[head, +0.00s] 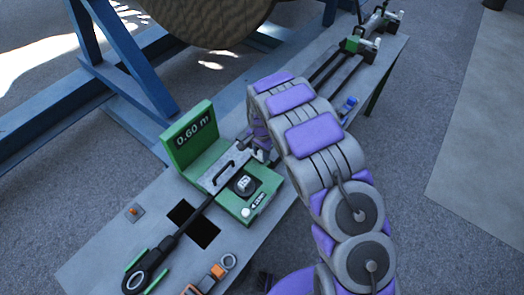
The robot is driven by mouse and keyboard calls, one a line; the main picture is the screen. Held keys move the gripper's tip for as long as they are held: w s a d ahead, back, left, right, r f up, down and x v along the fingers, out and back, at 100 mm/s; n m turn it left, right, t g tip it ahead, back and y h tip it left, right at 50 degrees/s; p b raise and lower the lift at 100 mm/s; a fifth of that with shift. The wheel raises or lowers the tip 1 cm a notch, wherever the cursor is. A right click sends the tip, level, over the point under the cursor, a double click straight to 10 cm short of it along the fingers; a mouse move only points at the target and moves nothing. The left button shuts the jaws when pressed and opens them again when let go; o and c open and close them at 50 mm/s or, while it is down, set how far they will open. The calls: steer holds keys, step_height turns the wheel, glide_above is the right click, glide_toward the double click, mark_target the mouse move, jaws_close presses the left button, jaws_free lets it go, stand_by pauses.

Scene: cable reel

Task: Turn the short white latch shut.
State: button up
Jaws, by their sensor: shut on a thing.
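The green measuring device (236,207) sits on the grey bench, with a raised panel (192,130) reading "0.60 m". A pale metal cover (212,181) with a dark handle (222,173) lies across it, and a black cable passes underneath. My gripper (257,150) is at the cover's far right end, partly hidden behind my arm. It is shut on a small pale part there, which looks like the short white latch; its shape and angle are mostly hidden.
A black dial (244,184) and a white button (245,211) are on the device. The bench (119,232) has a dark opening (193,223), a black cable end (137,282) and an orange tool (217,271). A blue frame (123,60) holds the large reel (205,18) behind.

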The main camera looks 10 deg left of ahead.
mark_target(260, 150)
steer(key=shift+a, duration=0.1)
steer(key=o, duration=1)
steer(key=shift+a, duration=0.15)
steer(key=shift+c, duration=0.2)
steer(key=shift+r, duration=0.25)
step_height(260, 150, up, 17)
steer(key=p, duration=0.2)
